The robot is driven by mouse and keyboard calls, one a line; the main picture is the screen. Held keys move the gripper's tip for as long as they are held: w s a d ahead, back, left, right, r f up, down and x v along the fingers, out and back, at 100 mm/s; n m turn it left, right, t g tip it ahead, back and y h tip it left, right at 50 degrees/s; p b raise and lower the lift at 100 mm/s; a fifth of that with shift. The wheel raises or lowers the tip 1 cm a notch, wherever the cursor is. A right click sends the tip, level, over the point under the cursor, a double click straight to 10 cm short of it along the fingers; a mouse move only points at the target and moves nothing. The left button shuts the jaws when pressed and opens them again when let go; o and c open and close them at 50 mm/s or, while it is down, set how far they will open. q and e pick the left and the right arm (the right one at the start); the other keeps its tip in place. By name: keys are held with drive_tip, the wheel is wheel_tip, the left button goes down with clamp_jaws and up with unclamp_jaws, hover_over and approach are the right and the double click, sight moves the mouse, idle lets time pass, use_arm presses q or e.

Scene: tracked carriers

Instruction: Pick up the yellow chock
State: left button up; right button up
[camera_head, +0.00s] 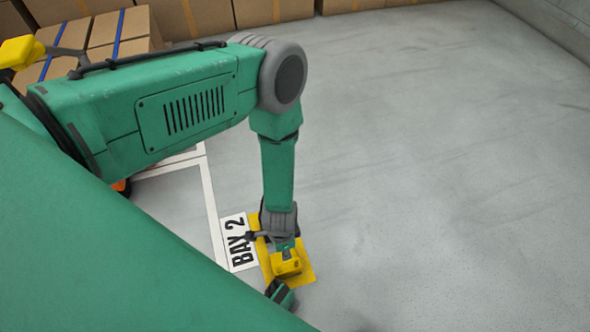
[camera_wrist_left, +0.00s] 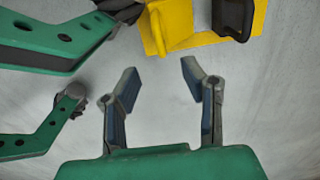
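The yellow chock (camera_head: 286,264) sits on a flat yellow pad (camera_head: 304,277) on the floor, below my left wrist in the head view. In the left wrist view the chock (camera_wrist_left: 178,23) is at the top, partly cut off by the frame edge. My left gripper (camera_head: 268,242) hangs over the pad, pointing down. The left wrist view shows its fingers (camera_wrist_left: 160,76) spread, with nothing but floor between them. The chock lies outside the fingers, beyond their tips in the picture. My right gripper is not in view.
A dark object (camera_wrist_left: 235,16) is beside the chock in the left wrist view. A "BAY 2" sign (camera_head: 237,243) lies left of the pad. Green links with dark ends (camera_wrist_left: 55,42) stand close by. Cardboard boxes (camera_head: 190,15) line the back. The floor to the right is clear.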

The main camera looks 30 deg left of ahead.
sight(287, 262)
use_arm(q)
wheel_tip(287, 262, down, 9)
drive_tip(key=b, duration=0.3)
drive_tip(key=shift+r+b, duration=0.2)
drive_tip(key=shift+b, duration=0.2)
drive_tip(key=f+b, duration=0.2)
drive_tip(key=f, duration=0.1)
drive_tip(key=f+b, duration=0.1)
drive_tip(key=f, duration=0.1)
drive_tip(key=shift+w+d+f, duration=0.15)
drive_tip(key=shift+d, duration=0.25)
clamp_jaws()
